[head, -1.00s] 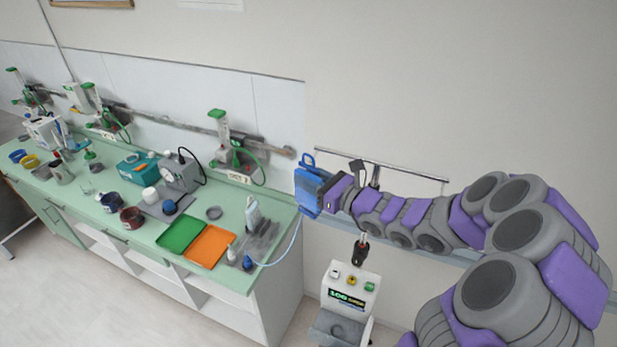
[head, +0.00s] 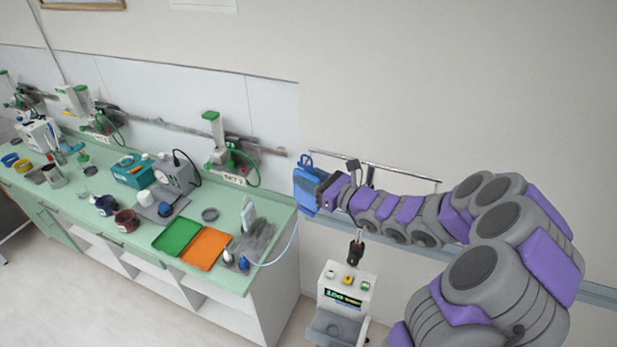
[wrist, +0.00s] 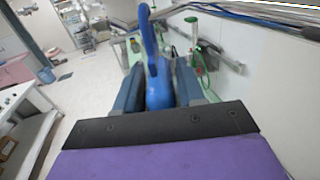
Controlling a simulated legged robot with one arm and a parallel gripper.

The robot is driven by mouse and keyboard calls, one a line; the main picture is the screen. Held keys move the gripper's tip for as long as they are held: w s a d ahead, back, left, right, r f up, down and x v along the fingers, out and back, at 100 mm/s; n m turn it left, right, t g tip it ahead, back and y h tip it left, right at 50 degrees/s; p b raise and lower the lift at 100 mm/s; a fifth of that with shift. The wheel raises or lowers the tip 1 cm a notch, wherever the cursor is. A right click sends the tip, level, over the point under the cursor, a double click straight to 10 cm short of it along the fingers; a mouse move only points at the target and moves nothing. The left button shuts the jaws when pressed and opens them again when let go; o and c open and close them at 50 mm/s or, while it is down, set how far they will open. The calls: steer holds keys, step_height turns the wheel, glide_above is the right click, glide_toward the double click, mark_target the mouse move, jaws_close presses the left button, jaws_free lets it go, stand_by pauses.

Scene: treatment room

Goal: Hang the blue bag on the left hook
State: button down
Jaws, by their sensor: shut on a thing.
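The blue bag (head: 305,190) is at the end of my arm, with its loop handle standing up on top. My gripper (head: 320,193) is shut on it. In the wrist view the bag (wrist: 158,80) sits between the two fingers (wrist: 158,98), its handle rising above them. The bag hangs in the air in front of the wall, near the left end of a thin metal rail (head: 405,175). A dark fitting (head: 353,165) shows at the rail above my arm. I cannot make out the left hook clearly; my arm covers part of this area.
A green-topped counter (head: 225,278) stands at left with a green tray (head: 176,234), an orange tray (head: 204,249) and small vessels. A white device on a stand (head: 343,295) is below my arm. Wall-mounted units (head: 215,140) line the wall.

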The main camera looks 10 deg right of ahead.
steer(key=c, duration=0.6)
jaws_free()
steer(key=b+v, duration=0.2)
steer(key=v, duration=1.5)
steer(key=s+a+f+n+g+b, duration=0.55)
steer(key=s+a+n+g, duration=0.2)
steer(key=a, duration=0.35)
steer(key=s+a+f+n+g+b, duration=0.5)
steer(key=s+a+f+n+g, duration=0.1)
steer(key=s+a+n, duration=0.3)
steer(key=s+f+n+g+h+b, duration=0.3)
steer(key=s+f+n+h+b, duration=0.25)
steer(key=s+f, duration=0.25)
steer(key=s+d+f+n+h+b, duration=0.4)
steer(key=s+d+n+h+b, duration=0.1)
steer(key=s+d+n+h, duration=0.1)
steer(key=shift+d+f+t+b, duration=0.2)
steer(key=shift+d+t+b, duration=0.15)
steer(key=shift+d, duration=0.55)
